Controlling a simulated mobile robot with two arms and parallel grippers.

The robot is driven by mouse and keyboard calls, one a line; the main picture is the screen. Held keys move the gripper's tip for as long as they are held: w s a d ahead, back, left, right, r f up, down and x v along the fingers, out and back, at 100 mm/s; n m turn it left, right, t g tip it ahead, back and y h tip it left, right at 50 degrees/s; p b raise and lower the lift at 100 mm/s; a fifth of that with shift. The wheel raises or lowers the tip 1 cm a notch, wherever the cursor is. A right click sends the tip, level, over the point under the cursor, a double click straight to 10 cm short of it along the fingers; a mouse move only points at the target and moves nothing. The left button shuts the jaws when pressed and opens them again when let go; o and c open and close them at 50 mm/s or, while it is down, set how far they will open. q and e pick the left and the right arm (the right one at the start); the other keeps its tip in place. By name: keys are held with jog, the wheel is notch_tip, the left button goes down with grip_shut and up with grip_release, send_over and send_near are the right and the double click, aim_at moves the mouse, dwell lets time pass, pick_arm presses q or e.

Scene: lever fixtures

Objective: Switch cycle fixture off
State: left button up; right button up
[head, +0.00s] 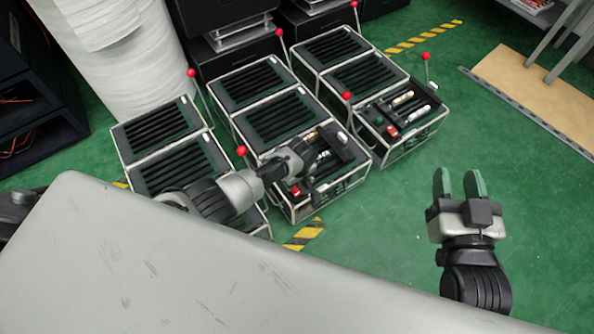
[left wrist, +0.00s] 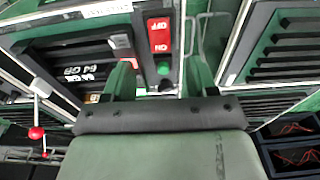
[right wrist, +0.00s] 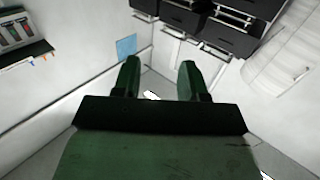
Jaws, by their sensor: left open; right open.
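The lever fixtures are black ribbed boxes in pale metal frames on the floor. My left arm reaches over the front-middle fixture (head: 325,193), with the left gripper (left wrist: 160,72) low over its panel. In the left wrist view, a red switch (left wrist: 159,36) marked OFF and ON, upside down, lies ahead between the open fingers. A small green light (left wrist: 166,88) shows below it. Contact cannot be told. My right gripper (head: 459,184) is open and empty above clear floor.
Another panelled fixture (head: 408,118) stands right of the middle row. A large white roll (head: 118,50) and dark shelving (head: 35,110) stand at left. A wooden board (head: 540,95) lies at right. Green floor (head: 400,225) around my right gripper is clear.

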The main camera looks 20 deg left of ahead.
pick_arm(q)
jog(key=shift+s+d+r+p, duration=0.15)
jog(key=shift+r+p, duration=0.9)
jog(key=shift+r, duration=0.75)
pick_arm(e)
jog(key=s+d+f+g+h, duration=0.1)
jog(key=s+d+f+g, duration=0.1)
jog(key=f+g, duration=0.4)
jog(key=shift+s+f+h, duration=0.4)
jog(key=shift+s, duration=0.25)
